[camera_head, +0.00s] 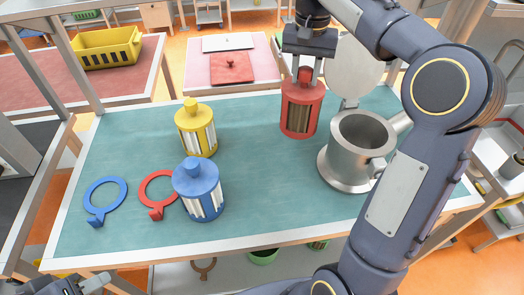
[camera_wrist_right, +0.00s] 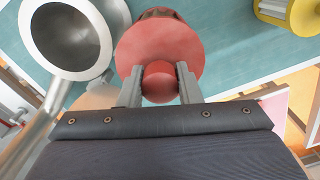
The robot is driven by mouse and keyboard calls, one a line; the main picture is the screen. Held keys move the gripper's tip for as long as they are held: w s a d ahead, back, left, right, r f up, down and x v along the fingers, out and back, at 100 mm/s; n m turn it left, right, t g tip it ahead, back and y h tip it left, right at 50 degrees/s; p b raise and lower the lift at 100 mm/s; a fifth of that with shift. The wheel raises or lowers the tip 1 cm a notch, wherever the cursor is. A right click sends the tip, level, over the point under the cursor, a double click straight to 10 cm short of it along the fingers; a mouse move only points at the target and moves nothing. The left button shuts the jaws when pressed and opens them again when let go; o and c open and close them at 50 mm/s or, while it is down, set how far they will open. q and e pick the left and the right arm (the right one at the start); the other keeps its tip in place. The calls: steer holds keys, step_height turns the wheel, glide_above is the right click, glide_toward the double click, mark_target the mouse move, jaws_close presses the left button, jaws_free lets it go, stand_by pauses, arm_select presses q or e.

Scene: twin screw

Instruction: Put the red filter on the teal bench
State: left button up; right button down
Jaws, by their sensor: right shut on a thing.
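The red filter (camera_head: 300,108) is upright, with a red knob on top, over the back middle of the teal bench (camera_head: 255,180). My right gripper (camera_head: 304,76) is shut on its knob from above. In the right wrist view the two fingers (camera_wrist_right: 160,84) sit on either side of the knob, above the filter's red top (camera_wrist_right: 158,42). I cannot tell whether the filter's base touches the bench. My left gripper (camera_head: 68,287) shows only in part at the bottom left corner, and its jaws are unclear.
An open metal housing (camera_head: 352,150) stands just right of the filter, its round lid (camera_head: 353,68) raised. A yellow filter (camera_head: 196,128) and a blue filter (camera_head: 198,190) stand left. A blue ring (camera_head: 105,198) and red ring (camera_head: 152,190) lie at left. The bench's middle is clear.

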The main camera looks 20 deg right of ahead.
mark_target(300, 109)
steer(key=shift+w+f, duration=0.1)
steer(key=shift+f, duration=0.4)
step_height(300, 109, down, 10)
steer(key=shift+r, duration=0.2)
steer(key=shift+f+b, duration=0.15)
steer(key=shift+b, duration=0.2)
steer(key=c, duration=1)
jaws_free()
steer(key=shift+c, duration=0.2)
